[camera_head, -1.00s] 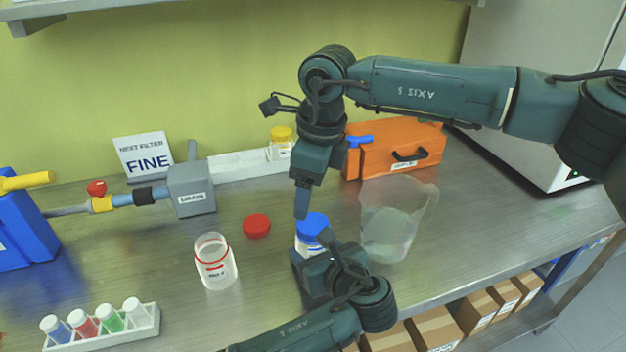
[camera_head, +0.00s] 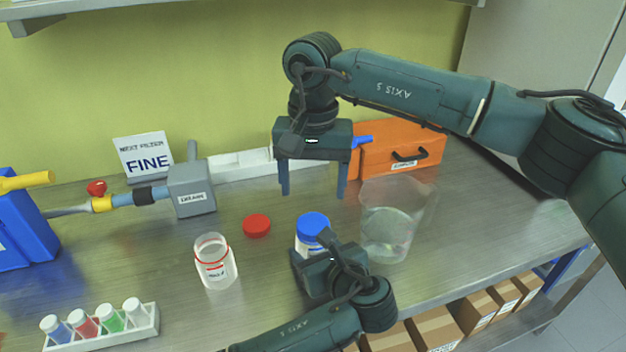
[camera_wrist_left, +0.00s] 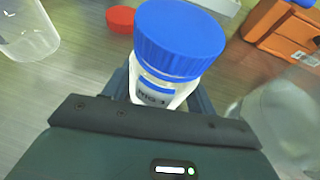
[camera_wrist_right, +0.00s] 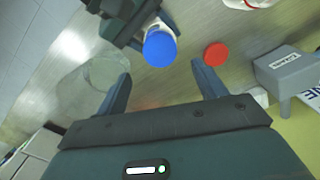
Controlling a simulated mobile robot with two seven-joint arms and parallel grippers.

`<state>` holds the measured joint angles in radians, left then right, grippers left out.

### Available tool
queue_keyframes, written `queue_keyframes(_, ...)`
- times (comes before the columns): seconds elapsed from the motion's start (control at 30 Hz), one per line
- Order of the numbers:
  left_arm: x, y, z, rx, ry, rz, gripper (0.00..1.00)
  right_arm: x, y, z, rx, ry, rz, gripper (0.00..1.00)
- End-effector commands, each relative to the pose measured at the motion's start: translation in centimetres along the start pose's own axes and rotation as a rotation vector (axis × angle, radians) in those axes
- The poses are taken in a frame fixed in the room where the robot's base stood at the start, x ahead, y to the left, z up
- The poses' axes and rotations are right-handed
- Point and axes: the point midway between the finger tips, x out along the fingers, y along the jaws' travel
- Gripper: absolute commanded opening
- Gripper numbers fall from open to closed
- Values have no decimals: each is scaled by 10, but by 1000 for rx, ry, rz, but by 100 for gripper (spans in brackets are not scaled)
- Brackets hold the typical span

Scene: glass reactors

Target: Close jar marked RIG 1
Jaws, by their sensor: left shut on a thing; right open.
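The RIG 1 jar is white with a blue lid (camera_head: 313,226) on top, and it stands on the steel bench. Its label (camera_wrist_left: 155,97) reads RIG 1 in the left wrist view. My left gripper (camera_head: 318,268) is shut around the jar body, below the lid. The lid sits on the jar mouth; whether it is fully tightened I cannot tell. My right gripper (camera_head: 313,192) is open and empty, fingers pointing down, above and behind the jar. The right wrist view shows the blue lid (camera_wrist_right: 159,48) beyond and between its open fingers.
An open jar with a red ring (camera_head: 215,262) stands left, a red lid (camera_head: 256,225) behind it. A clear beaker (camera_head: 392,225) stands close right of the RIG 1 jar. An orange case (camera_head: 400,150), a grey clamp block (camera_head: 192,190) and a vial rack (camera_head: 105,332) are around.

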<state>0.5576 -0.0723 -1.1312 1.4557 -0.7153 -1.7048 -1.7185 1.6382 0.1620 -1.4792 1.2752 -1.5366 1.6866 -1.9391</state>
Motion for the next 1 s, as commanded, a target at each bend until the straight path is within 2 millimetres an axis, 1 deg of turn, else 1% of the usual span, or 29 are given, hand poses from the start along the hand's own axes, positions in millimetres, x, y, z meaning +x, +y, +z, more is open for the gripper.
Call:
queue_keyframes(0.33, 0, 0, 0, 0, 0, 0, 0, 1, 0, 0, -7, -1, 1, 70)
queue_keyframes(0.43, 0, 0, 0, 0, 0, 0, 0, 7, 0, 0, -6, -3, 2, 70)
queue_keyframes(0.57, 0, 0, 0, 0, 0, 0, 0, 24, 0, 1, -6, -4, 2, 70)
queue_keyframes(0.8, 0, 0, 0, 0, 0, 0, 0, 60, 0, 0, -5, -3, 1, 70)
queue_keyframes(0.9, 0, 0, 0, 0, 0, 0, 0, 71, 0, 0, -5, -3, 1, 70)
queue_keyframes(1.0, 0, 0, 0, 0, 0, 0, 0, 78, 0, 0, -5, -2, 0, 70)
